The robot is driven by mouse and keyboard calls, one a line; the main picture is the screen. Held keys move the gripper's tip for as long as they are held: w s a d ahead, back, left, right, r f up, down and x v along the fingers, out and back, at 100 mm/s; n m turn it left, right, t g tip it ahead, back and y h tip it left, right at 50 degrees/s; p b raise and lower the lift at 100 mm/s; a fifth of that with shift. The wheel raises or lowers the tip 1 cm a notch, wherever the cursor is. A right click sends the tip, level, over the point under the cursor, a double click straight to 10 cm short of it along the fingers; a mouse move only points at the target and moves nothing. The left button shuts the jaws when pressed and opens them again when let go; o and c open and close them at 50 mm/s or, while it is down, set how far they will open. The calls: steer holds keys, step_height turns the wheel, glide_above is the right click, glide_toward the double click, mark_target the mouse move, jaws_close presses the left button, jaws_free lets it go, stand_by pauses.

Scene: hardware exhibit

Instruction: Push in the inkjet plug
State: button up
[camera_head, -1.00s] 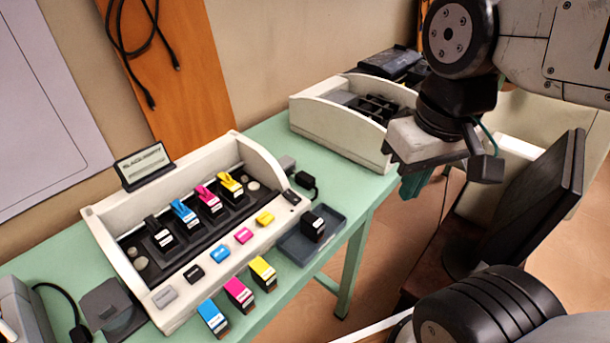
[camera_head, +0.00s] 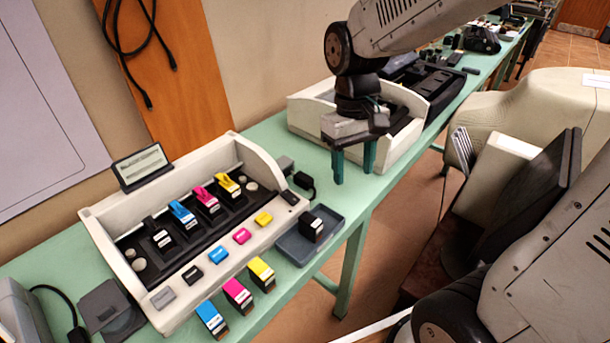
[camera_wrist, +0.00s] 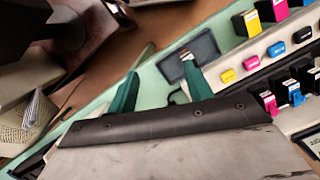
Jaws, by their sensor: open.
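In the head view, a small black plug (camera_head: 304,181) with a short dark cable lies on the green table at the right end of the white inkjet exhibit (camera_head: 166,283). A small grey block (camera_head: 285,164) sits just behind it, beside the exhibit's end wall. Whether plug and block touch I cannot tell. My gripper (camera_head: 354,177) is open and empty, its two green fingers pointing down, to the right of the plug and apart from it. The wrist view shows the open fingers (camera_wrist: 160,70); I cannot make out the plug there.
A blue-grey tray (camera_head: 290,246) holding a black cartridge stands in front of the plug. Colored cartridges (camera_head: 238,293) stand along the exhibit's front. A second white case (camera_head: 304,117) stands behind my gripper. The table (camera_head: 372,192) is bare near my fingers.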

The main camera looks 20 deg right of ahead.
steer(key=w+a+f+n, duration=0.2)
steer(key=w+f+n, duration=0.1)
steer(key=w+f, duration=1)
steer(key=r+t, duration=0.2)
glide_above(305, 177)
steer(key=shift+f+n, duration=0.1)
steer(key=shift+n, duration=0.3)
steer(key=shift+f, duration=0.1)
step_height(305, 177, down, 8)
steer(key=shift+r, duration=0.25)
